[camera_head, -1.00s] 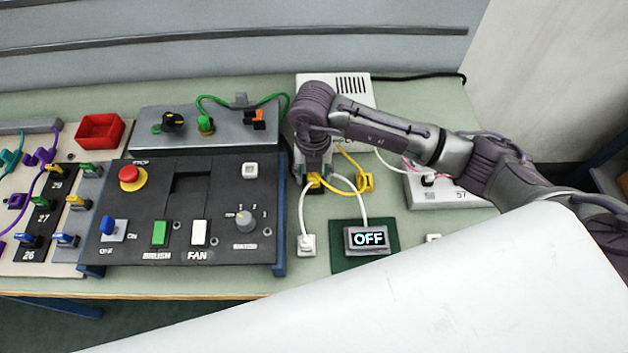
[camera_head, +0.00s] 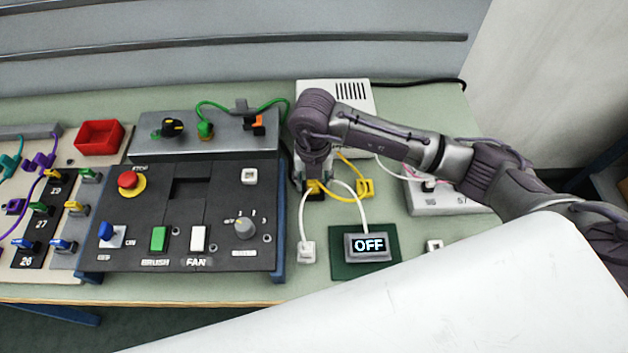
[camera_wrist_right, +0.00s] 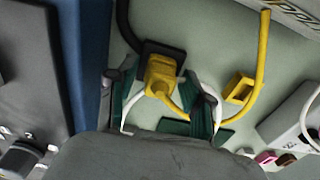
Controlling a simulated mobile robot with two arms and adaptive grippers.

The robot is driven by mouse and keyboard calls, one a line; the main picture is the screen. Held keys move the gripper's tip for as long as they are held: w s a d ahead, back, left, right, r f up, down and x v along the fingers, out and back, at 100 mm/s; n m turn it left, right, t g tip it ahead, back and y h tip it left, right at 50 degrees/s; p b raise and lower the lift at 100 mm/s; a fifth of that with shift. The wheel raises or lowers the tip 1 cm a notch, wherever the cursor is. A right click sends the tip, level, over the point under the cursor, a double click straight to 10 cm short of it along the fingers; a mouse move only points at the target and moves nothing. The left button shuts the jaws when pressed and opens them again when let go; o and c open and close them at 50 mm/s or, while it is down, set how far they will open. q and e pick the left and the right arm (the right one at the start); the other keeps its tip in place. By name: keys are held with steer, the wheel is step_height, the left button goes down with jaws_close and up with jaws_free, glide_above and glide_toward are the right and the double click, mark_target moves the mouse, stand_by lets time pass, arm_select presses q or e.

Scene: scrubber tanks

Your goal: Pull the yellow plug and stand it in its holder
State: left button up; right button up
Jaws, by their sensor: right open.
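The yellow plug (camera_wrist_right: 161,76) sits at a black socket block (camera_wrist_right: 172,49) in the right wrist view. It also shows below my right gripper in the head view (camera_head: 315,189). My right gripper (camera_wrist_right: 163,100) is open, with one green-padded finger on each side of the plug. Whether the pads touch it, I cannot tell. A small yellow open frame (camera_wrist_right: 239,88), which looks like the holder, stands to the right of the plug, apart from it and empty. It also shows in the head view (camera_head: 366,188). My left gripper is not in view.
A yellow cable (camera_head: 350,162) and white cables (camera_head: 357,195) loop close around the gripper. A black control panel (camera_head: 180,240) with a blue side stands to the left. A display reading OFF (camera_head: 369,246) is in front. A grey-white box (camera_head: 360,100) is behind.

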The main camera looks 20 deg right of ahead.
steer(key=shift+c, duration=0.2)
stand_by(0.3)
jaws_close()
steer(key=o, duration=0.7)
jaws_free()
steer(key=shift+c, duration=0.2)
step_height(320, 180, up, 12)
